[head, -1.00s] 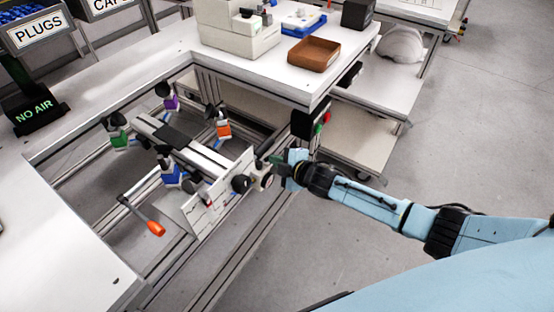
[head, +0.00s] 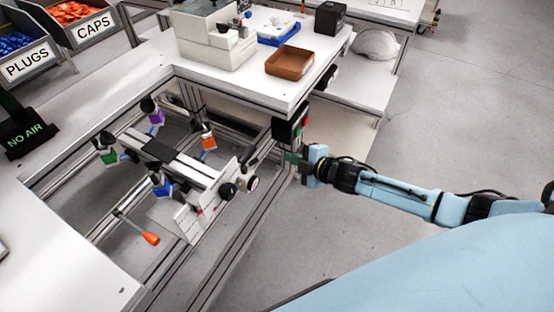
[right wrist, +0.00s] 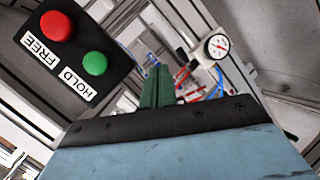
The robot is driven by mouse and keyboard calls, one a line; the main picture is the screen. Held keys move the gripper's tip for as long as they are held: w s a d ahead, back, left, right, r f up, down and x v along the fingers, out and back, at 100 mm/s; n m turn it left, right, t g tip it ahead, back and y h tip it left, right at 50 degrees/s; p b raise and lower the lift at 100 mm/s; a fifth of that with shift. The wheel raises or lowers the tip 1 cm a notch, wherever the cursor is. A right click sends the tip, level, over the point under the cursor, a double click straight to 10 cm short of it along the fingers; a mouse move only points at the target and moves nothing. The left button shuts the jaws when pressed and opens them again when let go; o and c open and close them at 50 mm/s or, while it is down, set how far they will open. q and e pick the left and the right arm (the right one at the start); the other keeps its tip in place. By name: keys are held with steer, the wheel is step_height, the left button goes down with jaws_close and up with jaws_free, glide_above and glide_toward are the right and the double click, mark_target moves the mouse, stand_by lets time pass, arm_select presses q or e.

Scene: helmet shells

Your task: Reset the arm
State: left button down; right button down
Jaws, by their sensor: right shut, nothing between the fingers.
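My right arm reaches in from the right in the head view. Its gripper (head: 295,160) is beside the front of the bench frame, just below a black button box (head: 290,124). In the right wrist view the green fingers (right wrist: 158,86) are together with nothing between them. The button box (right wrist: 75,55) fills the upper left there, with a red button marked FREE and a green button marked HOLD. My left gripper is not in view.
A clamp fixture (head: 185,165) with coloured pads and black knobs sits in the bench opening. A brown tray (head: 289,63) stands on the bench. A white helmet shell (head: 377,44) lies on a side shelf. A gauge (right wrist: 216,46) shows in the wrist view. The right floor is clear.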

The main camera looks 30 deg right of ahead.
steer(key=shift+s+d+r, duration=0.2)
steer(key=shift+d, duration=0.15)
steer(key=shift+s+d+r, duration=0.15)
steer(key=shift+d, duration=0.2)
